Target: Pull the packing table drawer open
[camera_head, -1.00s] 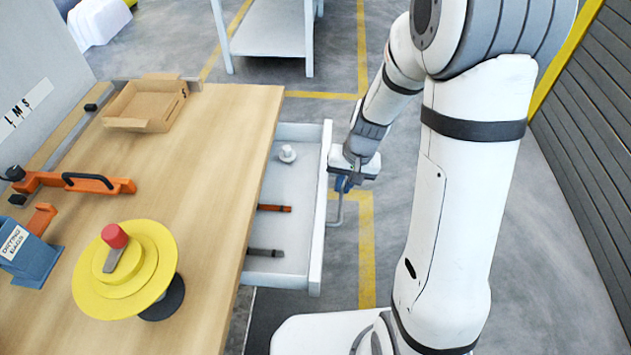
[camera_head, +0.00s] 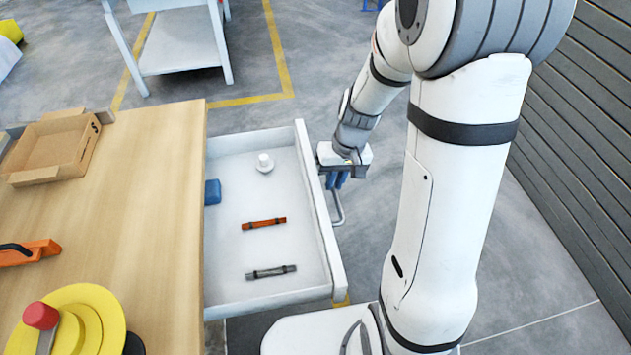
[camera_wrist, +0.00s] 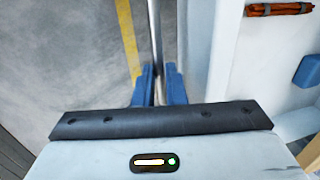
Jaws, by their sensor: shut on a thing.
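The packing table drawer (camera_head: 315,215) is white and stands well out from the right side of the wooden packing table (camera_head: 150,215). Its grey bar handle (camera_head: 338,208) runs along the outer face of the drawer front. My gripper (camera_head: 338,181) has its blue fingers at the handle, outside the drawer front. In the wrist view the two blue fingers of my gripper (camera_wrist: 159,88) close on the handle bar (camera_wrist: 155,45) from both sides. The gripper hides part of the handle.
The drawer holds an orange tool (camera_head: 264,223), a grey tool (camera_head: 271,272), a white knobbed piece (camera_head: 265,163) and a blue block (camera_head: 212,192). A cardboard box (camera_head: 55,148) and yellow reel (camera_head: 85,320) are on the table. Grey shutters (camera_head: 585,150) stand at right.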

